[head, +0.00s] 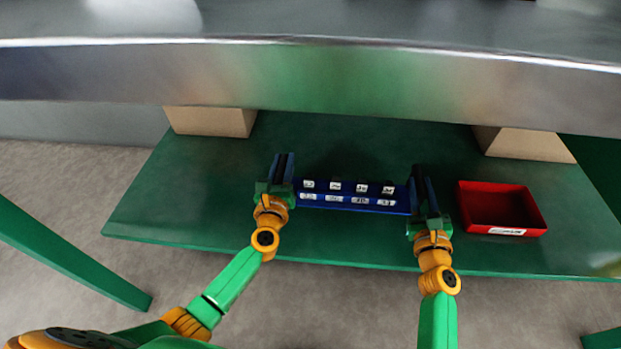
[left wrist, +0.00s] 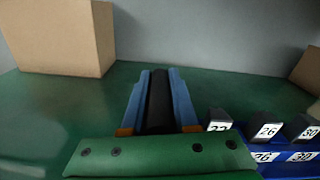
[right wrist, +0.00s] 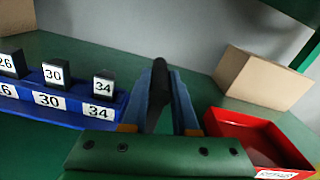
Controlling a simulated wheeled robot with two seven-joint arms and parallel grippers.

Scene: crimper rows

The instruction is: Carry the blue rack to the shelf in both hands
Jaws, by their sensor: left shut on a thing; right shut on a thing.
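The blue rack (head: 352,203) is at the green shelf (head: 180,205), under the metal worktop. It holds a row of black blocks with white number labels, and matching labels are on its front. The rack also shows in the left wrist view (left wrist: 290,166) and the right wrist view (right wrist: 62,116). My left gripper (head: 282,168) is shut on the rack's left end. My right gripper (head: 424,182) is shut on its right end. Each gripper's blue fingers close around a dark upright part in the wrist views. I cannot tell whether the rack's underside touches the shelf.
A red tray (head: 500,207) stands on the shelf just right of my right gripper. Cardboard boxes stand at the back left (head: 211,121) and back right (head: 526,143). The metal worktop (head: 310,75) overhangs the shelf. The shelf left of the rack is clear.

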